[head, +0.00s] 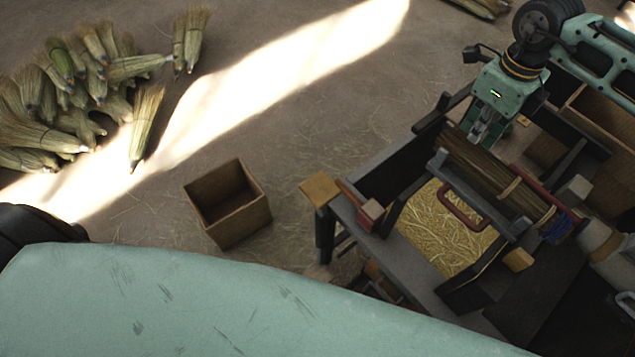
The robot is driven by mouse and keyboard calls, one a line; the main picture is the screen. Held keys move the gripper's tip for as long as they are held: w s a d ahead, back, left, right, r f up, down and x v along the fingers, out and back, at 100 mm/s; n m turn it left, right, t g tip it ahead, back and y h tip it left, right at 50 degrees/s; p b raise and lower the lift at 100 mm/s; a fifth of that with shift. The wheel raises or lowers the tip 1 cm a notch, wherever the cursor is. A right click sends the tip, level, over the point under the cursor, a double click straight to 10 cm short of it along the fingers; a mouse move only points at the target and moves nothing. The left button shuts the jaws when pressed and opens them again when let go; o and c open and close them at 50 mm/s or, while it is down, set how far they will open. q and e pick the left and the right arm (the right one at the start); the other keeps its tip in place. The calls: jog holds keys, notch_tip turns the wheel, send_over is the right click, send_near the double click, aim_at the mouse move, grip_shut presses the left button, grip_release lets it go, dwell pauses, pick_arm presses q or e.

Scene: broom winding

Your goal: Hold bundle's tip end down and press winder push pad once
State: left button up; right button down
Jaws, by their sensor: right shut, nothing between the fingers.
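A long brown bristle bundle (483,172) lies slanted across the dark winder frame (447,296), with pale bands around it and blue winding at its lower right end. My right gripper (480,136) points down at the bundle's upper left end and is shut with nothing in it. Whether its tips touch the bundle I cannot tell. A yellow pad (320,188) sits on the frame's left corner, a red block (371,211) beside it, and another yellow block (518,260) near the lower right. Which one is the push pad is unclear. My left gripper is out of view.
A red handle (462,208) curves beside the bundle above a straw-filled opening (440,235). An open empty box (228,204) stands on the floor left of the winder. Several straw bundles (75,85) are heaped at upper left. The floor between is mostly clear.

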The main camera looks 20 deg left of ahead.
jog(key=shift+f, duration=0.15)
dwell(0.3)
jog(key=shift+f+b, duration=0.65)
jog(key=shift+r, duration=0.1)
notch_tip(320, 180, up, 9)
jog(key=p, duration=0.4)
dwell(1.1)
notch_tip(320, 180, up, 12)
dwell(0.7)
